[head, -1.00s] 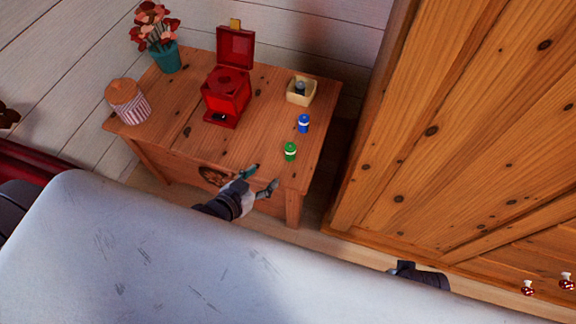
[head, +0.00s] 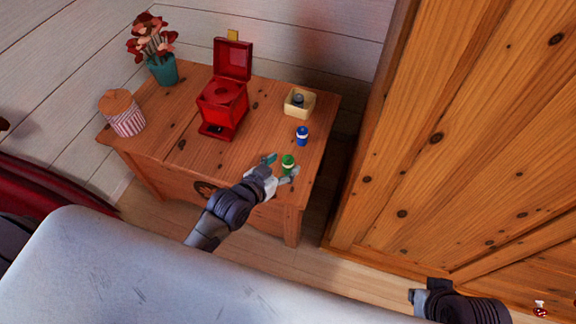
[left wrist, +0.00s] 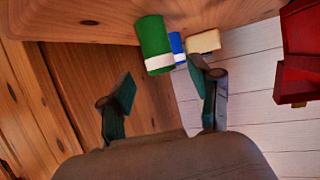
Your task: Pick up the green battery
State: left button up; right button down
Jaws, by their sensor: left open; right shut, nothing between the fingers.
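The green battery (head: 288,162), with a white band, stands upright near the front right of the wooden table. My left gripper (head: 281,168) is open at the table's front edge, its two fingers on either side of the battery's near side. In the left wrist view the green battery (left wrist: 154,44) shows just beyond the fingertips, nearer the right finger. My left gripper (left wrist: 160,90) has nothing between its fingers there. My right gripper (head: 418,298) is at the lower right, low beside the wardrobe and far from the battery; its fingers are barely visible.
A blue battery (head: 302,135) stands behind the green one on the table (head: 165,140). A cream box (head: 299,103) with a dark item, an open red box (head: 222,104), a striped jar (head: 124,114) and a flower pot (head: 162,70) stand further back. A wooden wardrobe (head: 455,130) rises right.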

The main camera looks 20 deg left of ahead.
aim_at(285, 163)
pick_arm(q)
jog(key=x, duration=0.3)
jog(key=shift+f+b, duration=0.15)
jog(key=shift+b, duration=0.15)
jog(key=shift+a, duration=0.1)
grip_shut()
pick_arm(e)
jog(key=shift+f, duration=0.75)
pick_arm(q)
jog(key=shift+r, duration=0.2)
pick_arm(e)
jog(key=shift+r, duration=0.1)
